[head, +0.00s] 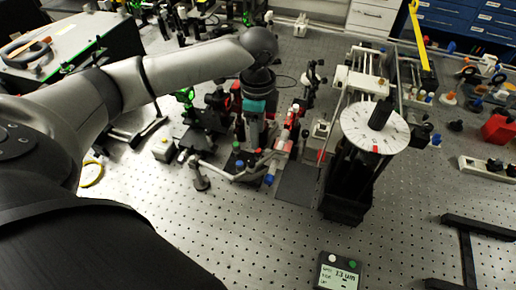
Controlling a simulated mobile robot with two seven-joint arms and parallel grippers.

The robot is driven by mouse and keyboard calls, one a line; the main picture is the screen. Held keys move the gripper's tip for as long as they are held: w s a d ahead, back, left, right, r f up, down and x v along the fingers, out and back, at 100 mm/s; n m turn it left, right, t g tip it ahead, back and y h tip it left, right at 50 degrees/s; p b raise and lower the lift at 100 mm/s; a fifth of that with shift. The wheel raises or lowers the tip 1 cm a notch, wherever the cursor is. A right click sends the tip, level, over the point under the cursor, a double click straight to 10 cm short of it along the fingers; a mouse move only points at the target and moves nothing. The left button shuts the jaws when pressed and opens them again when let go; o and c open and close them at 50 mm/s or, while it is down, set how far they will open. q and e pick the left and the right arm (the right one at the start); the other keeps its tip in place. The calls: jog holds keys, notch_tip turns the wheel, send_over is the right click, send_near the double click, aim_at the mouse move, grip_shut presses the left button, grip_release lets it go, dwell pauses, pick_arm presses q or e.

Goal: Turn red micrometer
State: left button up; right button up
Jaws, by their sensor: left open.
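My left arm reaches in from the left and bends down at the wrist. My left gripper (252,142) points down at the optics in the middle of the bench and is open. Small red, blue and green knobs cluster around and below its fingertips. A red-and-white part (291,122) stands just right of the gripper, apart from it as far as I can see; I cannot tell whether this is the red micrometer. A small readout box (342,272) at the bottom shows about 13 µm. My right gripper is out of view.
A tall black stand with a white round dial (375,127) and black knob rises right of the optics. A black bar frame (463,236) lies at lower right. A red block (498,129) sits at the right edge. The perforated bench (240,235) is bare at front centre.

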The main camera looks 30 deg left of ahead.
aim_at(258, 154)
pick_arm(q)
notch_tip(258, 154, down, 7)
jog(key=shift+b, duration=0.35)
grip_shut()
dwell(0.3)
